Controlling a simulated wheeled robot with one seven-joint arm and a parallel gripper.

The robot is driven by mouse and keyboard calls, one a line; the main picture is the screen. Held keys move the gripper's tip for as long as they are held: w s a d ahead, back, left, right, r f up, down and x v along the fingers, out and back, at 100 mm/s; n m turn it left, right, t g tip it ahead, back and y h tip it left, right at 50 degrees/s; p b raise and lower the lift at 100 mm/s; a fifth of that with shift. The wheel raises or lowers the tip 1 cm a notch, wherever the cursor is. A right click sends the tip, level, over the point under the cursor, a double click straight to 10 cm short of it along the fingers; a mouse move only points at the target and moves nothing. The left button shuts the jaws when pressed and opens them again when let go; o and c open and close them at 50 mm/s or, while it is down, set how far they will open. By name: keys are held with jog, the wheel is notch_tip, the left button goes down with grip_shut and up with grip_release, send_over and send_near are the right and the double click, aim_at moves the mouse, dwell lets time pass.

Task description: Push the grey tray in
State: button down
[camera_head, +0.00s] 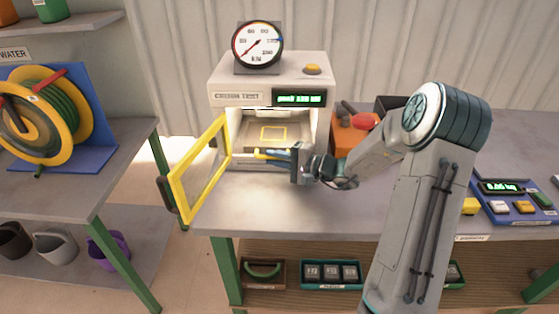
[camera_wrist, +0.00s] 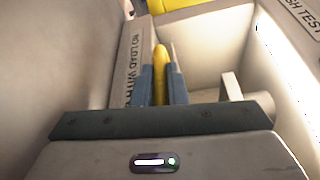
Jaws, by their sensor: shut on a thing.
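The grey tray (camera_head: 249,141) lies in the lit chamber of the press, with a yellow square outline on its top. My gripper (camera_head: 278,155) reaches in from the right at the tray's front edge. Its blue fingers (camera_wrist: 160,85) are closed on a yellow bar (camera_wrist: 160,62), which looks like the tray's handle. The bar's left end sticks out past the fingers in the head view. How far the tray sits inside the press is hard to tell.
The press (camera_head: 229,86) has a round gauge (camera_head: 258,45) on top. Its yellow-framed door (camera_head: 193,172) stands open at the left. An orange block-like object (camera_head: 346,138) stands close to the right. The bench front (camera_head: 280,211) is clear.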

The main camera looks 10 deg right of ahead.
jog(key=c, duration=1.5)
grip_release()
jog(key=shift+o, duration=0.2)
jog(key=b+v, duration=0.1)
jog(key=v, duration=1.3)
jog(key=shift+c, duration=0.3)
